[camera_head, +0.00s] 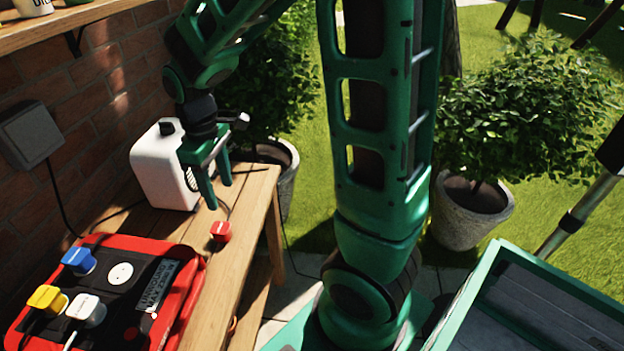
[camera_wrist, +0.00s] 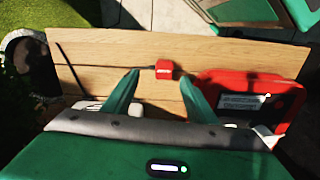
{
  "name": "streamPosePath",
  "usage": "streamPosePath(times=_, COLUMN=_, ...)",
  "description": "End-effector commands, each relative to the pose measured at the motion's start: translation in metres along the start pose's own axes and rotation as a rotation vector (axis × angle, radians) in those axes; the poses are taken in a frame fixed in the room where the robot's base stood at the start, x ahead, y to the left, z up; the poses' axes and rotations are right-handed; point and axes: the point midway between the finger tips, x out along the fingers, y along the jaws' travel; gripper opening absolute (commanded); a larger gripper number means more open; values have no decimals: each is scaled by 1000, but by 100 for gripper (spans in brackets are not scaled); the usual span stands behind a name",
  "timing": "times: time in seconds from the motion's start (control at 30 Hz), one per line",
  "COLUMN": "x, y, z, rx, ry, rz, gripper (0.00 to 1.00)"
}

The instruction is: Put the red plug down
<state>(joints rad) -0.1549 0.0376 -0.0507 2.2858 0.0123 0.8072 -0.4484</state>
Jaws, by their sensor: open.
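The red plug (camera_head: 221,231) rests on the wooden table near its front edge, to the right of the red power box. It also shows on the boards in the wrist view (camera_wrist: 164,69), with a dark cable leading off to the left. My gripper (camera_head: 220,194) is open and empty above the table, in front of the white speaker-like box. In the wrist view, my gripper's fingers (camera_wrist: 157,93) are spread apart, and the plug lies beyond their tips, apart from them.
The red power box (camera_head: 186,318) holds blue (camera_head: 78,261), yellow (camera_head: 47,299) and white (camera_head: 86,309) plugs. A white box (camera_head: 160,181) stands at the table's back. A shelf (camera_head: 75,22) juts from the brick wall. A potted bush (camera_head: 474,217) stands right of my arm.

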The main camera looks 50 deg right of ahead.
Motion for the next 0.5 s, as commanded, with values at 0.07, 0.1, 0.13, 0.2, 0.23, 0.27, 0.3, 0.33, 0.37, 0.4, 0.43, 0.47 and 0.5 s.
streamPosePath(times=0.07, x=-12, y=14, z=27, rx=103, ry=2, rz=9, gripper=52)
streamPosePath(times=0.1, x=-18, y=20, z=42, rx=165, ry=1, rz=13, gripper=52)
streamPosePath(times=0.13, x=-23, y=25, z=55, rx=215, ry=1, rz=16, gripper=52)
streamPosePath(times=0.2, x=-32, y=33, z=86, rx=334, ry=0, rz=20, gripper=52)
streamPosePath(times=0.23, x=-35, y=36, z=100, rx=385, ry=-2, rz=20, gripper=52)
streamPosePath(times=0.27, x=-38, y=38, z=113, rx=436, ry=-2, rz=21, gripper=52)
streamPosePath(times=0.3, x=-42, y=40, z=130, rx=503, ry=-3, rz=20, gripper=52)
streamPosePath(times=0.33, x=-45, y=40, z=143, rx=553, ry=-3, rz=19, gripper=52)
streamPosePath(times=0.37, x=-47, y=41, z=156, rx=604, ry=-3, rz=19, gripper=52)
streamPosePath(times=0.4, x=-50, y=40, z=173, rx=671, ry=-4, rz=16, gripper=52)
streamPosePath(times=0.43, x=-51, y=39, z=184, rx=720, ry=-2, rz=14, gripper=52)
streamPosePath(times=0.47, x=-52, y=37, z=196, rx=766, ry=-3, rz=11, gripper=52)
streamPosePath(times=0.5, x=-54, y=35, z=210, rx=826, ry=-3, rz=7, gripper=52)
